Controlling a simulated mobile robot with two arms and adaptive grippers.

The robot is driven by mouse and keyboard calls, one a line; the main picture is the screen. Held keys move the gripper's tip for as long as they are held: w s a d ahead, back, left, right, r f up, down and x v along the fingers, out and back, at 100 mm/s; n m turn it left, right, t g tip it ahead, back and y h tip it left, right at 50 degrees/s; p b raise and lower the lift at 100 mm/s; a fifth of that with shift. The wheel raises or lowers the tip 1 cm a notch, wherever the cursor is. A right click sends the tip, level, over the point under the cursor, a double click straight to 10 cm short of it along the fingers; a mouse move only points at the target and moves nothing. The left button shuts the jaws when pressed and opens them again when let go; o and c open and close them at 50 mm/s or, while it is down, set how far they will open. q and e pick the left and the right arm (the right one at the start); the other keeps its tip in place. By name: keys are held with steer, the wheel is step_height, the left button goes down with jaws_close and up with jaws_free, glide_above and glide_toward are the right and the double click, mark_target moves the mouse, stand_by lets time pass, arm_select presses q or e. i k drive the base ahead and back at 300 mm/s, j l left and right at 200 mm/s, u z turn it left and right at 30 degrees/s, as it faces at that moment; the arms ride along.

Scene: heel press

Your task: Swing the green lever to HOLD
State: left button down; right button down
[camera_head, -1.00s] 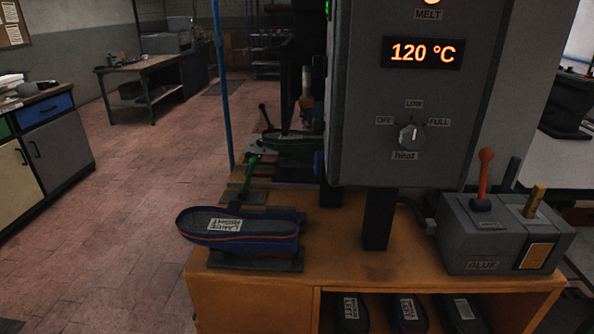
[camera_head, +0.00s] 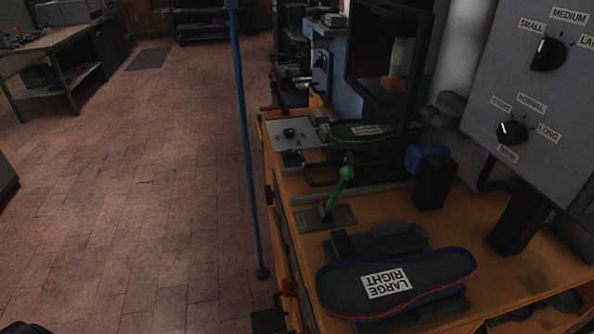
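The green lever (camera_head: 338,193) stands on a dark metal base plate (camera_head: 312,219) on the orange bench, tilted with its round green knob up and to the right. Marks on the plate are too small to read, so I cannot tell which position it is in. No HOLD label is legible. Neither of my grippers shows in the head view, and nothing is seen touching the lever.
A sole labelled LARGE RIGHT (camera_head: 395,281) rests on a dark fixture in front of the lever. A dark green sole (camera_head: 368,134) sits behind it. A grey panel with dials (camera_head: 545,95) stands right. A blue post (camera_head: 247,150) rises left, beside open floor.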

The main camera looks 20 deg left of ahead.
mark_target(347, 173)
steer(key=j, duration=1.85)
steer(key=k, duration=0.05)
